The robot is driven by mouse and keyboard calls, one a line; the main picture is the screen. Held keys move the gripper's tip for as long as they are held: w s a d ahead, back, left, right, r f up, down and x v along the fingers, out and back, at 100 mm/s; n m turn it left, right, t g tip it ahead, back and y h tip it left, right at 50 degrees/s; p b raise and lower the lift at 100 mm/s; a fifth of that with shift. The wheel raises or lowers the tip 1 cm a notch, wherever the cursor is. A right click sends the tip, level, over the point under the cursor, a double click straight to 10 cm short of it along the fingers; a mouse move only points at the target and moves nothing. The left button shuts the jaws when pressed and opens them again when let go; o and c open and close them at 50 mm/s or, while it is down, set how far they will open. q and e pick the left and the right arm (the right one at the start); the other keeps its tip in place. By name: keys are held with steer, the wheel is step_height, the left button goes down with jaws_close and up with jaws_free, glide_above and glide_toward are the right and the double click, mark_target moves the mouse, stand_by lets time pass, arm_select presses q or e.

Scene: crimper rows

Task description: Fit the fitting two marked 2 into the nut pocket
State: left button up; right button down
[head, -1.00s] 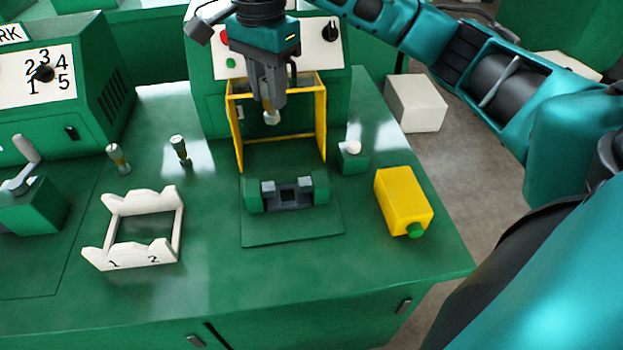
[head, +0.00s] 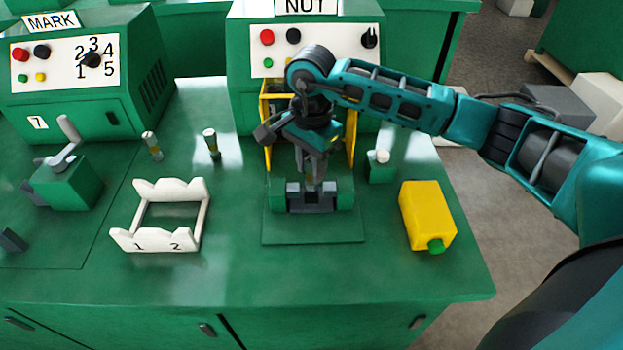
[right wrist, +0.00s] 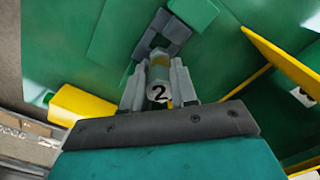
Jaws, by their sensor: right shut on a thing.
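My right gripper (head: 314,188) is over the green nut fixture, pointing down. In the right wrist view the gripper (right wrist: 158,88) is shut on fitting two (right wrist: 158,92), whose pale round end with a black 2 faces the camera. The fitting's far end is at the dark grey nut pocket (right wrist: 170,28); I cannot tell whether it is inside or just above. In the head view the grey pocket (head: 294,200) sits between two green blocks, and the gripper hides its middle. My left gripper is not in view.
A yellow frame (head: 351,140) stands right behind the fixture. A green block with a white knob (head: 381,166) and a yellow bottle (head: 426,212) are to the right. A white rack (head: 152,240) and two upright fittings (head: 152,146) (head: 212,144) are to the left.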

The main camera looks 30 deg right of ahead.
steer(key=shift+f, duration=2.3)
steer(key=shift+f, duration=0.2)
steer(key=c, duration=0.9)
jaws_free()
steer(key=shift+r, duration=0.15)
steer(key=shift+r, duration=0.25)
step_height(320, 180, up, 12)
steer(key=shift+f, duration=0.15)
